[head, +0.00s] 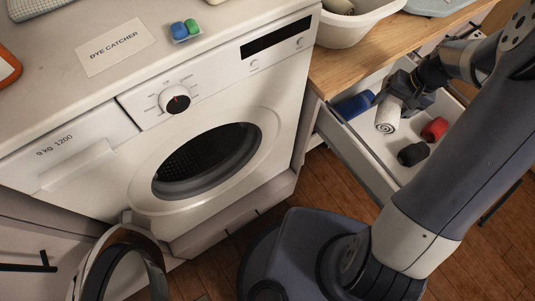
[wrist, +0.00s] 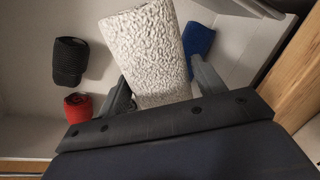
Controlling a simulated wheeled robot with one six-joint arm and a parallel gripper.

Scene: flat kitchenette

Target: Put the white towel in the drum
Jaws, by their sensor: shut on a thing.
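A rolled white towel (head: 387,116) is in the open drawer (head: 356,151) to the right of the washing machine. My gripper (head: 397,92) reaches down into the drawer and is shut on the towel. In the wrist view the white towel (wrist: 143,45) has a bumpy texture and sits between my two fingers (wrist: 158,88). The machine's drum (head: 208,160) shows as a dark opening in the front. Its round door (head: 122,262) hangs open at the lower left. I cannot tell whether the towel touches the drawer floor.
A blue roll (head: 354,105), a red roll (head: 434,129) and a dark grey roll (head: 412,154) lie in the same drawer around the towel. A white basin (head: 345,30) stands on the wooden counter (head: 375,50) above. A dye catcher card (head: 115,47) lies on the machine's top.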

